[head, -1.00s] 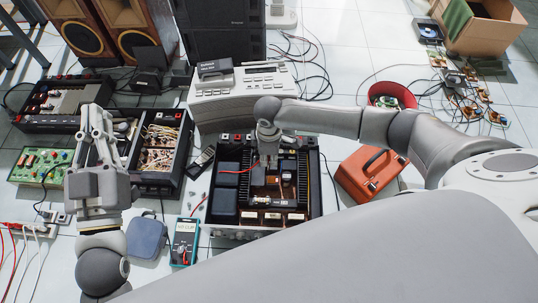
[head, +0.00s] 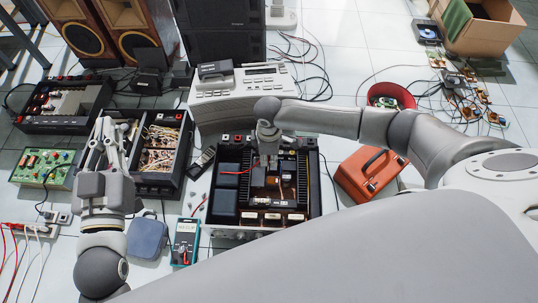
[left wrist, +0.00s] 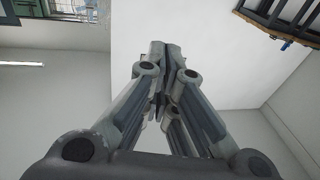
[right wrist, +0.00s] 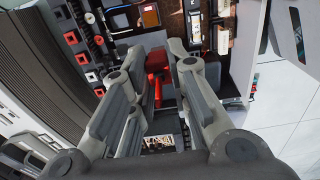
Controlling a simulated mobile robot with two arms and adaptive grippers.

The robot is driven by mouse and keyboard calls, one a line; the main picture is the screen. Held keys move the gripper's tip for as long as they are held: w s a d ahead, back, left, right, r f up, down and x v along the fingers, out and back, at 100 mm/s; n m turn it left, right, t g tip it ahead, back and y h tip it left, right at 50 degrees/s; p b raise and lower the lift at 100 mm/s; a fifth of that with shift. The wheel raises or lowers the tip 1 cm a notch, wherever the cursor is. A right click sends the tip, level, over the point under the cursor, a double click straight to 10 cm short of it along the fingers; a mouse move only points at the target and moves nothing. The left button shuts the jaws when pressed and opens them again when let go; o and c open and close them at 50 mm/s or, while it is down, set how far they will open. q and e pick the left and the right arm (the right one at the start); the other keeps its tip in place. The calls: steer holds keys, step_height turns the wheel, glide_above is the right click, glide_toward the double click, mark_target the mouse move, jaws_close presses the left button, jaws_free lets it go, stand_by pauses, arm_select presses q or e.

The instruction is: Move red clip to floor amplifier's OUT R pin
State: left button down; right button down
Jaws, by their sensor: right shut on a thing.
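The floor amplifier (head: 318,190) stands open on the tiles in the middle of the head view. My right gripper (head: 267,158) is over its rear part. In the right wrist view, this gripper (right wrist: 158,50) is shut on the red clip (right wrist: 157,62), whose red shaft points down between the fingers. A thin red lead (head: 232,172) shows left of the gripper in the head view.
A grey hi-fi unit (head: 215,110) stands right behind the amplifier. An orange toolbox (head: 370,175) is to its right. A multimeter (head: 185,242) and a blue pouch (head: 148,238) lie front left. Another open chassis (head: 160,182) stands to the left.

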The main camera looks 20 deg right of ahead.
mark_target(269, 157)
steer(key=shift+r+p, duration=0.55)
steer(key=shift+p, duration=0.1)
steer(key=shift+r, duration=0.2)
steer(key=shift+r+p, duration=0.3)
steer(key=shift+p, duration=0.3)
steer(key=shift+r, duration=0.15)
steer(key=shift+r+p, duration=0.35)
steer(key=shift+p, duration=0.25)
steer(key=shift+r+p, duration=0.35)
steer(key=shift+p, duration=0.1)
arm_select(q)
steer(key=s+a+f+g+y, duration=0.2)
steer(key=s+a+f+g, duration=0.1)
steer(key=s+f+g, duration=0.3)
steer(key=s+a+f+g+y, duration=0.2)
steer(key=s+f+g, duration=0.4)
steer(key=f, duration=0.5)
steer(key=shift+s+a+n+g, duration=0.4)
steer(key=shift+s+a, duration=0.1)
steer(key=shift+s, duration=0.05)
arm_select(e)
steer(key=shift+r, duration=0.1)
stand_by(0.9)
arm_select(q)
steer(key=shift+f, duration=0.1)
